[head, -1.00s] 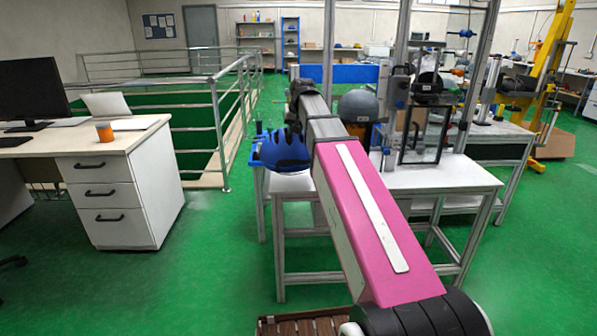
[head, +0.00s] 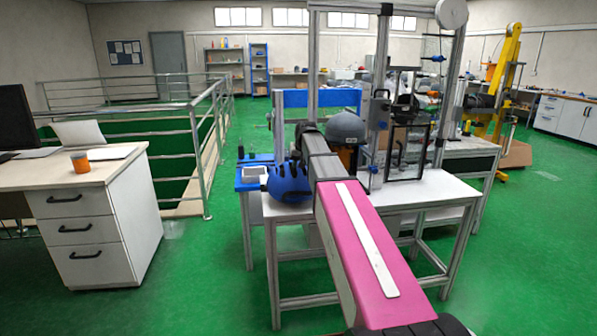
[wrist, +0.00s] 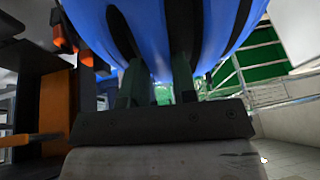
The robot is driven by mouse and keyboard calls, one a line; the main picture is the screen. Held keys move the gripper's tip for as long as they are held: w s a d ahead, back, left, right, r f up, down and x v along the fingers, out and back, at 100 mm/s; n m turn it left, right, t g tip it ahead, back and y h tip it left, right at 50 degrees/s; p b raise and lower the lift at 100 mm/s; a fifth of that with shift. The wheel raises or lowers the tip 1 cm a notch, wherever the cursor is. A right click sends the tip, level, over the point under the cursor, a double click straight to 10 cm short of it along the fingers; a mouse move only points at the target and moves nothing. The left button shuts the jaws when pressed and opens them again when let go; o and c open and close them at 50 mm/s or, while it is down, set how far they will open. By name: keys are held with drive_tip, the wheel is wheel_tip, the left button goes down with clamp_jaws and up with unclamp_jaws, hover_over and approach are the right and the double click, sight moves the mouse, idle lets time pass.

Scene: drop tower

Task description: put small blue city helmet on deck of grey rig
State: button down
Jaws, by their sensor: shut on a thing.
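The small blue city helmet (head: 284,186), with dark vents, hangs at the left side of my arm in the head view. It appears over the left end of the grey rig's pale deck (head: 425,190); I cannot tell if it touches. In the wrist view the helmet (wrist: 205,25) fills the top, with my gripper's fingers (wrist: 157,75) shut on its lower edge. In the head view my arm hides the gripper and part of the deck.
A grey helmet (head: 347,128) sits on an orange-and-black form behind my arm. A clear-fronted frame (head: 405,153) and uprights stand on the deck's back half. A blue bench (head: 250,184) adjoins at left. A desk (head: 75,180) and railing are farther left. The deck's front right is clear.

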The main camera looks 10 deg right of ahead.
sight(298, 169)
drive_tip(key=shift+f, duration=1.65)
drive_tip(key=c, duration=0.9)
unclamp_jaws()
drive_tip(key=v, duration=1.2)
